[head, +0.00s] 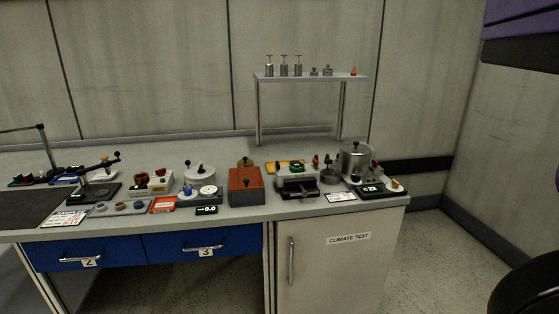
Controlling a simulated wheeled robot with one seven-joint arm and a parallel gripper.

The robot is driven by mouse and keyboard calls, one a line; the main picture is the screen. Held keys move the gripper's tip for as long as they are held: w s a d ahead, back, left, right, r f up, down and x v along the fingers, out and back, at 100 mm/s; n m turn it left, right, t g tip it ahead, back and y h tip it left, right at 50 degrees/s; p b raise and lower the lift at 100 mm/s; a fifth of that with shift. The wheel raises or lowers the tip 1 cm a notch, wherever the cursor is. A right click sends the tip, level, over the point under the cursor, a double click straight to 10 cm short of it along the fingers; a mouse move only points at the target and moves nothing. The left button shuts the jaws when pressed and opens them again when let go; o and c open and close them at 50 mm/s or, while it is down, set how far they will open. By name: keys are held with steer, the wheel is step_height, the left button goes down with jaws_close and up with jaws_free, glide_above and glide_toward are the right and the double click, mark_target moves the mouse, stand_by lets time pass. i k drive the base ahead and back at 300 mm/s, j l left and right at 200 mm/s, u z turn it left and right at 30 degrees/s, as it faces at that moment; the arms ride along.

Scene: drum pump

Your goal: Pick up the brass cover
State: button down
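A small brass-coloured round piece with a dark knob, which looks like the brass cover (245,163), sits on the bench top just behind the red box (246,185). Its lower part is partly hidden by the box. A smaller brass-coloured piece (396,185) sits on a white round pan at the right end of the bench; it is too small to tell what it is. My gripper is not in view, so its hold cannot be seen.
The bench front is crowded: a white round pot (200,174), a black device (297,187), a steel pot (355,161) and small displays. A shelf (310,77) with metal weights stands behind. The bench's back left strip is clear. A dark rounded shape (527,290) fills the lower right corner.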

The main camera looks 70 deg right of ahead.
mark_target(246, 163)
steer(key=z, duration=1.3)
